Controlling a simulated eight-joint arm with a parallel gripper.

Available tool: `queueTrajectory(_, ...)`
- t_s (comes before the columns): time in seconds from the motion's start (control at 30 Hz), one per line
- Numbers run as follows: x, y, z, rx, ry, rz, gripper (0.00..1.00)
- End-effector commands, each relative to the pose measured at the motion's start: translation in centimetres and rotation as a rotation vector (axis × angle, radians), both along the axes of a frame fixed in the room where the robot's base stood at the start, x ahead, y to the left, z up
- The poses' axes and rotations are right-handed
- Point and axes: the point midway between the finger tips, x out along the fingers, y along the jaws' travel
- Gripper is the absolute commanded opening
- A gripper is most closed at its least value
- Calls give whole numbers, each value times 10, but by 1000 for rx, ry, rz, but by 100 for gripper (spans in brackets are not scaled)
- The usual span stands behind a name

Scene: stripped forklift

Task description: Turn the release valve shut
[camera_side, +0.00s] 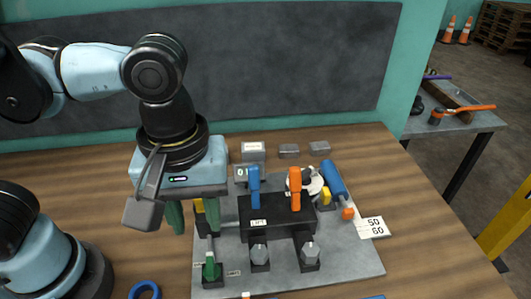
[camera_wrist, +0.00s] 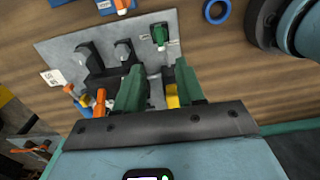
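A small green handle (camera_side: 211,268) on a dark base sits at the front left of the grey plate (camera_side: 350,262), with small white labels beside it. It looks like the release valve, but I cannot read the labels. In the wrist view the green handle (camera_wrist: 160,36) lies ahead of the fingers, at the plate's right part. My gripper (camera_side: 194,228) points down at the plate's left edge, behind the handle and apart from it. In the wrist view its two green fingers (camera_wrist: 159,70) stand apart, open. A yellow part (camera_wrist: 172,97) shows between them, partly hidden.
A black block with a blue lever (camera_side: 254,188) and an orange lever (camera_side: 295,188) stands mid-plate. Two grey knobs (camera_side: 260,254) (camera_side: 310,252) are in front. A blue cylinder (camera_side: 335,179) lies at right. A blue ring (camera_side: 144,290) lies on the wooden table, left of the plate.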

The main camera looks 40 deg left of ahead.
Motion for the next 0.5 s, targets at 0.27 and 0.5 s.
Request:
queueTrajectory(0.27, 0, 0, -30, -1, -1, 0, 38)
queueTrajectory(0.5, 1, 0, -59, -1, -1, 0, 38)
